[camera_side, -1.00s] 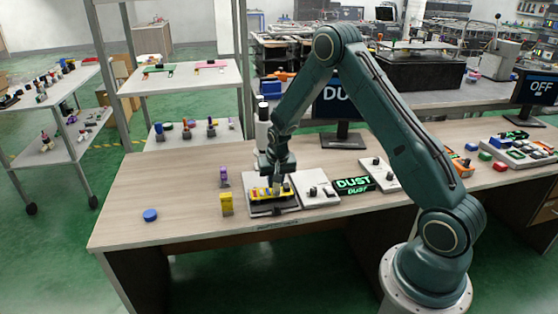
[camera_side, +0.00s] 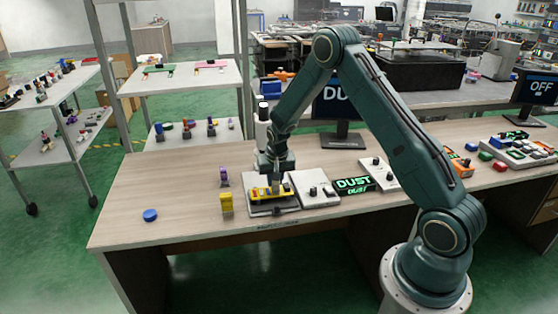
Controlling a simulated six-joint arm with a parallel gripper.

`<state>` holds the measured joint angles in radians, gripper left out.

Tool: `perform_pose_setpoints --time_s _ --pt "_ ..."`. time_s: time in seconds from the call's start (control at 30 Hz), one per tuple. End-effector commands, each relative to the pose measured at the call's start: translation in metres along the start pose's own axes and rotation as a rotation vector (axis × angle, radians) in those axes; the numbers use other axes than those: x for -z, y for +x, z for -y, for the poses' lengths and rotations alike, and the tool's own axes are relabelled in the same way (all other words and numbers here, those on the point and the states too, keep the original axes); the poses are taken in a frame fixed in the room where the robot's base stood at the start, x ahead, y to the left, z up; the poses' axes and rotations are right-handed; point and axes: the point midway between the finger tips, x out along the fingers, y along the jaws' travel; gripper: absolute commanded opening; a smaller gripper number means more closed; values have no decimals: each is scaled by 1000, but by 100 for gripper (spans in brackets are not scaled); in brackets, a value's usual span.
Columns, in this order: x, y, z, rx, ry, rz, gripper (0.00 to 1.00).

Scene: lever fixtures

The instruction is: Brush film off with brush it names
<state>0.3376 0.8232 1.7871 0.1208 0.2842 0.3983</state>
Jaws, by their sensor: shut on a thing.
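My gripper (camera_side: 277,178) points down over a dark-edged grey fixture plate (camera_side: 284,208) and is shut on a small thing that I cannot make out. A yellow piece with small coloured parts (camera_side: 262,194) lies on this plate, just under my fingers. Whether the held thing touches it I cannot tell. A black block with green letters reading DUST (camera_side: 352,184) stands to the right. A yellow upright piece (camera_side: 227,204) and a purple upright piece (camera_side: 224,176) stand to the left. No film can be made out at this size.
A grey plate with dark knobs (camera_side: 315,195) adjoins the fixture; another (camera_side: 379,174) lies beyond the sign. A blue puck (camera_side: 150,215) lies at the left, with bare table around it.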

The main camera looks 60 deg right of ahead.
Motion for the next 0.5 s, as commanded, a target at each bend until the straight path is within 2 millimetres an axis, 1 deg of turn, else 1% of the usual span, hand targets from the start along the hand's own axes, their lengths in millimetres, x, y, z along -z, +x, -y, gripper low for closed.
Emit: perform_pose_setpoints --time_s 0.3,0.37,0.43,0.5 --pt "-29 -8 0 -1 -1 2 0" --pt "-27 -12 0 1 0 -2 0" --pt "-22 -28 0 3 1 -7 0" --pt "-21 -32 0 1 1 -2 0"
